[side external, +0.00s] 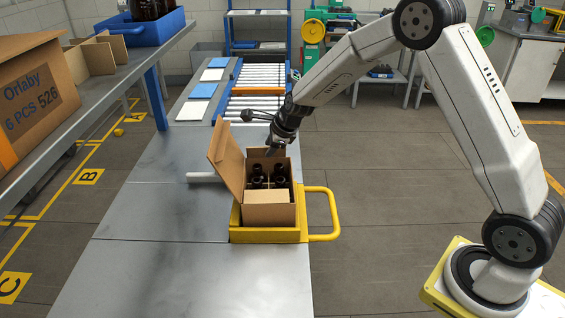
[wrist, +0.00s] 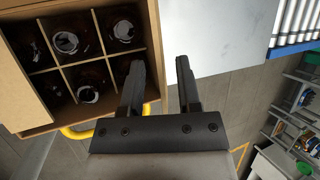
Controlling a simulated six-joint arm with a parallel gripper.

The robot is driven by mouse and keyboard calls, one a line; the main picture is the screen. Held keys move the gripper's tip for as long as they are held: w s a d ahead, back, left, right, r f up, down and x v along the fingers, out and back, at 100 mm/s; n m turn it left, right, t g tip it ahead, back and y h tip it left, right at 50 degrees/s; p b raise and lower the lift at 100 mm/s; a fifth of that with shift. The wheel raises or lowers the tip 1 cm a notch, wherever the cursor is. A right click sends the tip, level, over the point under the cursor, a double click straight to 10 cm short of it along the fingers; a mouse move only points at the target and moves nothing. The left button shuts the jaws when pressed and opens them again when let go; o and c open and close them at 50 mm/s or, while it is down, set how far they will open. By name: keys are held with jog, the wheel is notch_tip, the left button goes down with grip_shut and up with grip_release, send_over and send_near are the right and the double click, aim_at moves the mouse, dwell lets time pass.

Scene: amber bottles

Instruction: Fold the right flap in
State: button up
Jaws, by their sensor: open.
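An open brown carton (side external: 268,214) sits in a yellow tray (side external: 262,236), with dark bottles (side external: 257,176) in its divided cells. Its left flap (side external: 228,160) stands up, leaning outward. A near panel (side external: 266,196) lies inward over the front cells and shows at the left of the wrist view (wrist: 18,95). I cannot make out the right flap clearly. My gripper (side external: 271,150) is over the carton's far end. In the wrist view my gripper (wrist: 160,68) is open and empty, one finger overlapping the carton's corner, the other outside it. I cannot tell whether it touches.
The tray's yellow handle (side external: 328,212) sticks out to the right. A white rod (side external: 203,177) lies left of the carton. A roller conveyor (side external: 256,88) is behind. A shelf (side external: 75,105) with another carton (side external: 38,98) stands at left. The metal table (side external: 165,215) is clear in front.

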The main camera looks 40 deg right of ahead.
jog(key=shift+x, duration=1.05)
grip_shut()
